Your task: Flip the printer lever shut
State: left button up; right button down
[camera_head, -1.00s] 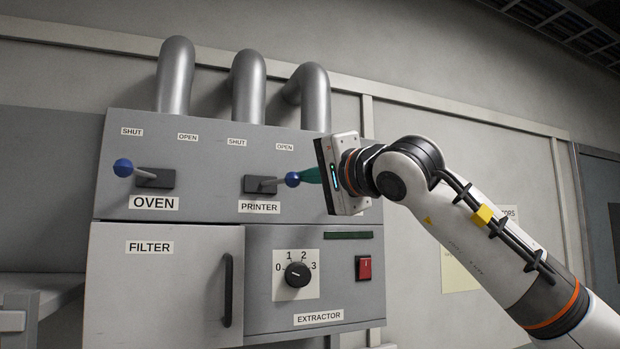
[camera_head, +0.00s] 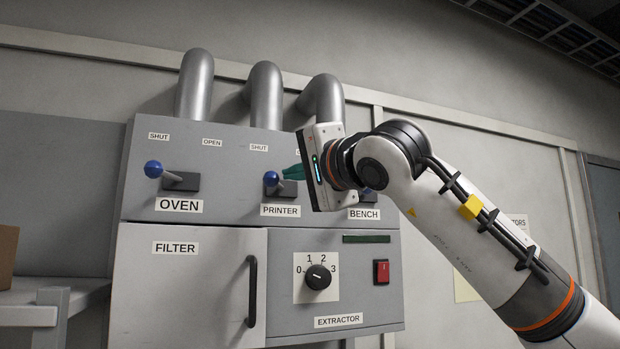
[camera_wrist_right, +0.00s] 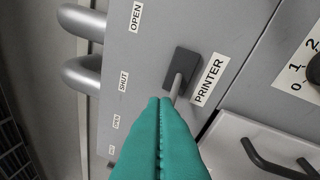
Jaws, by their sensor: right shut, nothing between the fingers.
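The printer lever (camera_head: 271,178) is a grey shaft with a blue knob, above the PRINTER label. Its knob stands slightly left of its dark base, leaning to the SHUT side, less far over than the oven lever. My right gripper (camera_head: 292,172) has its green fingers closed together at the right side of the knob; whether they touch it I cannot tell. In the right wrist view the closed fingers (camera_wrist_right: 160,108) hide the knob, and only the lever's shaft (camera_wrist_right: 176,87) and base show. My left gripper is not in view.
The oven lever (camera_head: 153,169) leans left to SHUT. The bench lever (camera_head: 368,190) is mostly hidden behind my right arm. Below are the extractor dial (camera_head: 318,277), a red switch (camera_head: 381,272) and the filter door handle (camera_head: 252,291). A shelf (camera_head: 60,292) stands at left.

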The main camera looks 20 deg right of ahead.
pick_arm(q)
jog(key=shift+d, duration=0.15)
pick_arm(e)
jog(key=shift+a, duration=0.6)
